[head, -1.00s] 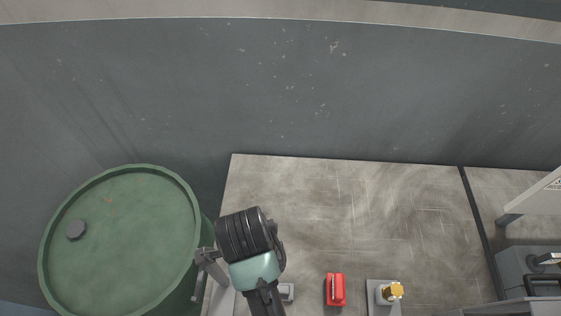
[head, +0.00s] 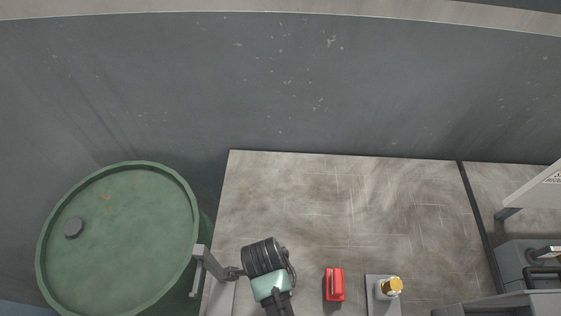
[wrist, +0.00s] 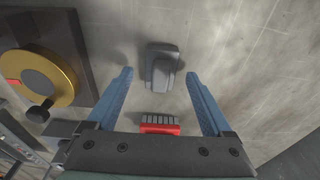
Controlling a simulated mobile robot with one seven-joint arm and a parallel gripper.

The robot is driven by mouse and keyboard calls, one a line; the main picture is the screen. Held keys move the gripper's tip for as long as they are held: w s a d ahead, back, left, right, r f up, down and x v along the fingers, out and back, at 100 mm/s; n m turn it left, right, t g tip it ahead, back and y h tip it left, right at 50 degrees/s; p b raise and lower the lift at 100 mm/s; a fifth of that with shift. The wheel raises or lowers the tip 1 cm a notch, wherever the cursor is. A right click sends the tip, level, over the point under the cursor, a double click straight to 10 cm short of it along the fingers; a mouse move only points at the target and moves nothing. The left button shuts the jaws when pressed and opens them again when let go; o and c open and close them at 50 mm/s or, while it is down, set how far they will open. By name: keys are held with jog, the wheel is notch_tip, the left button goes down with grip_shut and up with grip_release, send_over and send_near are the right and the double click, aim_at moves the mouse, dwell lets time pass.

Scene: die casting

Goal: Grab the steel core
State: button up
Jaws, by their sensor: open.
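A dark grey stepped block (wrist: 161,66), which looks like the steel core, lies on the worn grey surface in the wrist view. My gripper (wrist: 159,76) is open, with its two blue fingers apart and nothing held between them. In the picture the block sits between and slightly beyond the fingertips; the height gap is hard to tell. In the head view my arm hides the gripper's fingers and I cannot make out the block.
A red part (wrist: 160,129) with a ridged grey top shows by the gripper's base. A yellow-ringed fitting (wrist: 67,78) on a grey plate is at left. In the head view a red block (head: 335,285) stands on the tabletop (head: 340,195), and a green drum (head: 130,240) is at left.

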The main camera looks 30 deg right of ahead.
jog(key=shift+f, duration=0.55)
grip_shut()
